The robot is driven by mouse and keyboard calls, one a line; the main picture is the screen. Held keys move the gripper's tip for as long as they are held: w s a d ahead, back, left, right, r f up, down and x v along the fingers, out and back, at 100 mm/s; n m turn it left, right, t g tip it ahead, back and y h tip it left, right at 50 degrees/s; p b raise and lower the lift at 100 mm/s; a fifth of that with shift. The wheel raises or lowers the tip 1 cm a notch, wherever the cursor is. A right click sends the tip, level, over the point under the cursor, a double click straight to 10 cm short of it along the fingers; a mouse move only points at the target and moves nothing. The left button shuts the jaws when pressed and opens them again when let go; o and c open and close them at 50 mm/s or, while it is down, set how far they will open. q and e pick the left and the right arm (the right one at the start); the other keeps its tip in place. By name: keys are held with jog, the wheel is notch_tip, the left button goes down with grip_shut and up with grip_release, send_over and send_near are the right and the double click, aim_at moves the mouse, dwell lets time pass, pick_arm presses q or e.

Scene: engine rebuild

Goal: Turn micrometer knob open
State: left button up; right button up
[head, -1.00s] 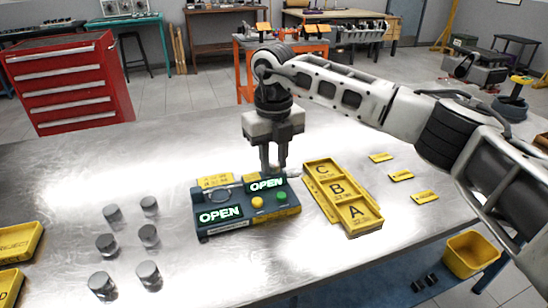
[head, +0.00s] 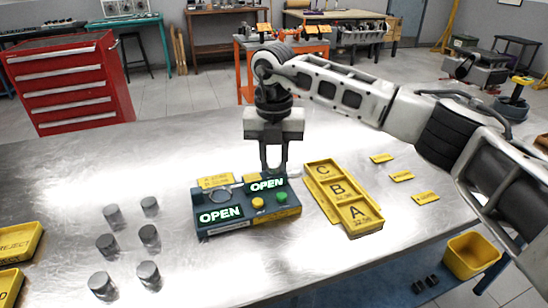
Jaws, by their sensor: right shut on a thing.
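The micrometer station (head: 238,226) is a dark blue box in the middle of the steel table. Two lit displays on it, a front-left one (head: 221,214) and a back-right one (head: 267,185), both read OPEN. A yellow button (head: 258,203) and a green button (head: 282,197) sit on its right half. A grey micrometer frame (head: 221,193) lies at its back. My right gripper (head: 273,171) points down at the back right of the station, its fingers shut around the knob end; the knob itself is mostly hidden by the fingers and display. My left gripper is not in view.
Several grey metal cylinders (head: 149,236) stand left of the station. A yellow tray (head: 358,213) marked A, B and C lies to the right, with small yellow tags (head: 401,176) beyond it. Yellow bins (head: 20,241) sit at the left edge.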

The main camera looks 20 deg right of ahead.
aim_at(274, 164)
jog(key=shift+r, duration=0.1)
jog(key=o, duration=1)
notch_tip(274, 164, up, 16)
jog(key=shift+b, duration=0.45)
